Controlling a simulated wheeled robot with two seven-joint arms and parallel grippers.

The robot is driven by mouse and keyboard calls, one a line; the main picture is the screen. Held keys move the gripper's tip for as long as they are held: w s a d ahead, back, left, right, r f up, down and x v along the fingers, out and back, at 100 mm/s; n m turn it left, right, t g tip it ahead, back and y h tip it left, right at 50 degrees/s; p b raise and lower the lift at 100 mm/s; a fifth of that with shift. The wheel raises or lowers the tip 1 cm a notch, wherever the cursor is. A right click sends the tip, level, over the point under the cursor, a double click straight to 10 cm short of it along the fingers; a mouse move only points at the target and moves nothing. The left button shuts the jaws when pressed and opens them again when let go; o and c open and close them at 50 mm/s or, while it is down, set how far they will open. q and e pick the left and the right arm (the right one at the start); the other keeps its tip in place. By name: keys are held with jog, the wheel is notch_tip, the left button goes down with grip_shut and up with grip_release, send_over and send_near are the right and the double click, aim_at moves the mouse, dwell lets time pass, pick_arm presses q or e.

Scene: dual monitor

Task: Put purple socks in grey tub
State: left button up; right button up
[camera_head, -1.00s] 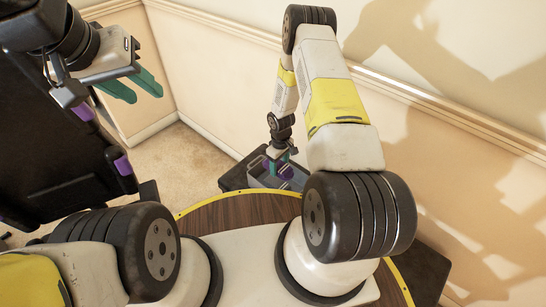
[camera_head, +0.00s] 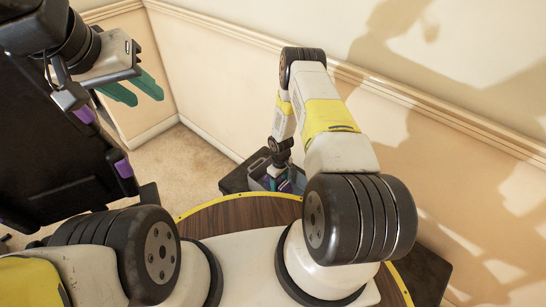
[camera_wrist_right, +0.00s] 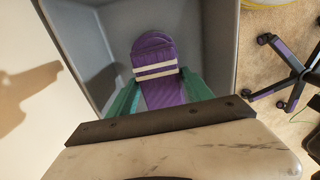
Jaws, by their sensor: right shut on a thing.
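The purple socks (camera_wrist_right: 156,62), with white stripes, lie between the green fingers of my right gripper (camera_wrist_right: 158,82) in the right wrist view. That gripper is shut on them, down inside the grey tub (camera_wrist_right: 212,38). In the head view my right gripper (camera_head: 277,183) is small and partly hidden by the tub's walls and my arm. The tub (camera_head: 256,170) also shows there, with bits of purple inside. My left gripper (camera_head: 141,90) is open and empty at the upper left, with a gap between its green fingers.
The tub stands on a dark surface (camera_head: 232,182) by the wall. A black chair with purple parts (camera_head: 60,150) is at the left. Carpet (camera_head: 180,160) is clear between chair and tub.

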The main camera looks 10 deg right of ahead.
jog(key=o, duration=1.3)
jog(key=shift+o, duration=0.2)
notch_tip(320, 180, up, 12)
notch_tip(320, 180, up, 35)
jog(key=m+t, duration=0.3)
jog(key=m, duration=0.1)
send_over(279, 182)
jog(key=s+d, duration=0.1)
jog(key=s+a+r+m+t+y, duration=0.1)
jog(key=s+r, duration=0.8)
jog(key=s, duration=0.2)
jog(key=s+a+r+m+t+y, duration=0.1)
jog(key=s+a+r+m+t, duration=0.1)
jog(key=s+r, duration=0.7)
jog(key=s, duration=0.3)
jog(key=shift+s, duration=0.15)
